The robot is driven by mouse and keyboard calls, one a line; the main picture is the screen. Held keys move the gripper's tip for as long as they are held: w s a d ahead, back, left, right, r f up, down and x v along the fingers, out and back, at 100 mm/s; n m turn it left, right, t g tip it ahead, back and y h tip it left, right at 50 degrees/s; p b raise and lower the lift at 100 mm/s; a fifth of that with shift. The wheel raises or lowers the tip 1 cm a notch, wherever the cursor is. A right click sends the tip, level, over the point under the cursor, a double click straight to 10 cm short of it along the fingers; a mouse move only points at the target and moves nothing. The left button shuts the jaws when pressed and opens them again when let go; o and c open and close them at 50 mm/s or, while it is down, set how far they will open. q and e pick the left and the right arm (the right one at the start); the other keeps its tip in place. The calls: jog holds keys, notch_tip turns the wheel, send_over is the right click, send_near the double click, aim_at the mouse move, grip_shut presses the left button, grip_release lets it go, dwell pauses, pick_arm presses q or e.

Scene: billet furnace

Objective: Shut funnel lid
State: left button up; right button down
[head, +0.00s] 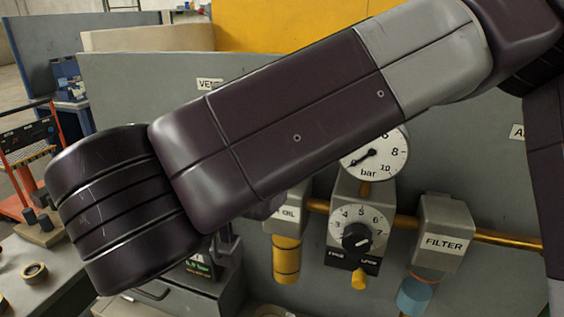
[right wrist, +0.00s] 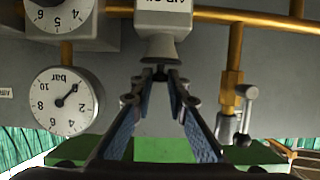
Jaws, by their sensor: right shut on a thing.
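The grey oil unit (head: 290,213) with a yellow bowl hangs on the brass pipe in the head view, and my right arm hides its top. In the right wrist view, which is upside down, the unit (right wrist: 163,15) narrows to a grey funnel-like neck (right wrist: 161,46). My right gripper (right wrist: 160,76) is shut on a small dark piece at the end of this neck, seemingly the funnel lid. The fingertips hide most of it, so I cannot tell its tilt. My left gripper is in neither view.
The regulator dial (head: 357,227), bar gauge (head: 379,158) and filter (head: 443,240) stand right of the oil unit along the brass pipe (head: 500,238). The right wrist view shows a valve with a metal lever (right wrist: 243,112) near the fingers. A bench (head: 35,262) lies at left.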

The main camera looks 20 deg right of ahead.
jog(key=shift+f, duration=0.1)
dwell(0.4)
jog(key=c, duration=1.9)
grip_release()
jog(key=v, duration=1.2)
jog(key=shift+f, duration=0.2)
jog(key=shift+a, duration=0.1)
